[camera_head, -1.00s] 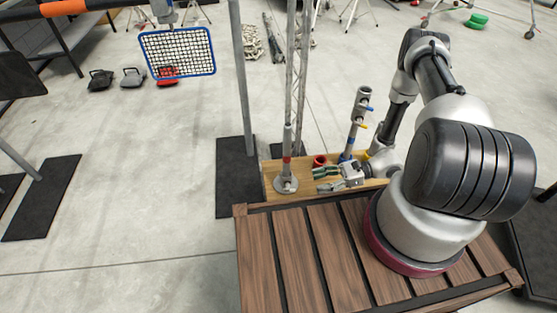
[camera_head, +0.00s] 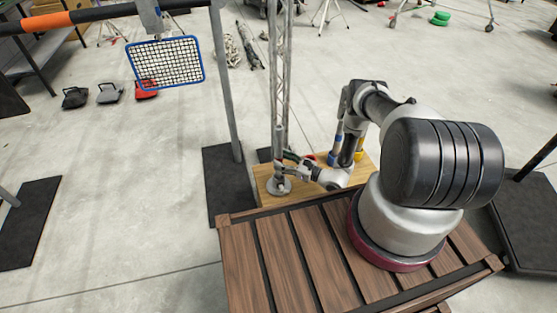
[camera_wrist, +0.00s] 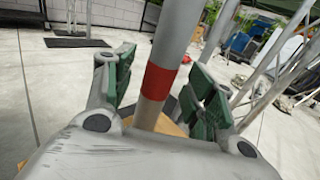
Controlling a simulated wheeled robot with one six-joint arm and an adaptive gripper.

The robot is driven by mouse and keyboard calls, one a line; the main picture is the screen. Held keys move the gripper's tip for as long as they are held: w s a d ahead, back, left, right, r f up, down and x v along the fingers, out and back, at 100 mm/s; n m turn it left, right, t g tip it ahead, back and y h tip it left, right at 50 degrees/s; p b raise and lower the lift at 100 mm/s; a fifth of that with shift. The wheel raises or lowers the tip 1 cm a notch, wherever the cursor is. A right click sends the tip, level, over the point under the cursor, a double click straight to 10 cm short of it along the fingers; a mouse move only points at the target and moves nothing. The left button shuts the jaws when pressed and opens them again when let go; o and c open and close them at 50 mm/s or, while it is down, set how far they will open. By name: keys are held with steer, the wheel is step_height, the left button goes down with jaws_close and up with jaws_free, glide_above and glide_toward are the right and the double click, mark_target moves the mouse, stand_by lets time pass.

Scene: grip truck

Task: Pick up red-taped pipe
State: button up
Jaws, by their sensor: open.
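The red-taped pipe is a grey upright tube with a red band, and it crosses the wrist view (camera_wrist: 158,84). In the head view the pipe (camera_head: 278,142) stands on a round grey base (camera_head: 279,187). My gripper (camera_head: 285,167) is at the lower part of the pipe. In the wrist view my gripper (camera_wrist: 160,76) is open, with one green-padded finger on each side of the pipe, around the red band. I cannot tell whether either pad touches it. In the head view, the band is hidden or too small to make out.
The base stands on a pale wooden board (camera_head: 262,178) beyond the brown slatted deck (camera_head: 285,250). A metal truss (camera_head: 283,90) rises close behind the pipe. A grey post (camera_head: 226,90) stands left on a black plate (camera_head: 228,195). A blue-rimmed net (camera_head: 166,62) hangs farther left.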

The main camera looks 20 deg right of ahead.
steer(key=shift+x, duration=1.1)
steer(key=shift+d, duration=0.1)
steer(key=shift+c, duration=0.3)
jaws_close()
steer(key=shift+r, duration=0.1)
